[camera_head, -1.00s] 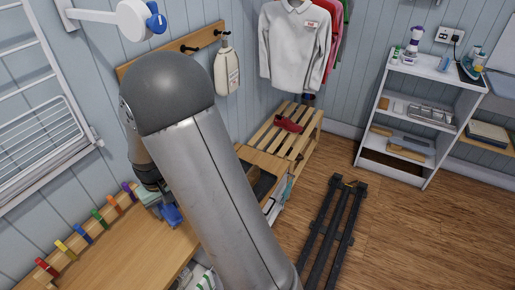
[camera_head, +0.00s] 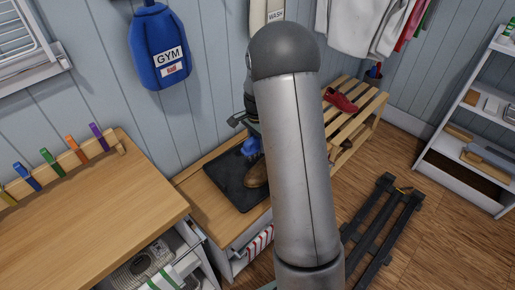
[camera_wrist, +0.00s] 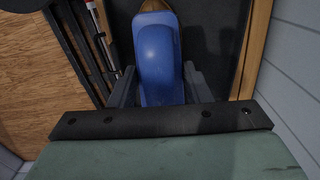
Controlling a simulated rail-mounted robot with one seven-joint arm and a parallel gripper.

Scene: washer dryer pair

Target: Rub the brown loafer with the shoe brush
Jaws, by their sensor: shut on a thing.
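My gripper (camera_wrist: 158,88) is shut on the blue shoe brush (camera_wrist: 158,60), with one finger on each side of it. In the head view the brush (camera_head: 251,147) is small and partly hidden by my arm. The brown loafer (camera_head: 256,174) lies on a dark mat (camera_head: 226,180), directly below the brush, and my arm covers its right part. The brush appears at or just above the loafer; I cannot tell whether they touch. A brown patch shows beyond the brush in the wrist view, perhaps the loafer (camera_wrist: 156,5).
A wooden worktop (camera_head: 90,215) with coloured pegs stands at left. A blue GYM bag (camera_head: 158,48) hangs on the wall. A slatted rack (camera_head: 352,125) holds a red shoe (camera_head: 340,101). A dark slatted frame (camera_head: 385,225) lies on the floor; a white shelf (camera_head: 470,130) stands at right.

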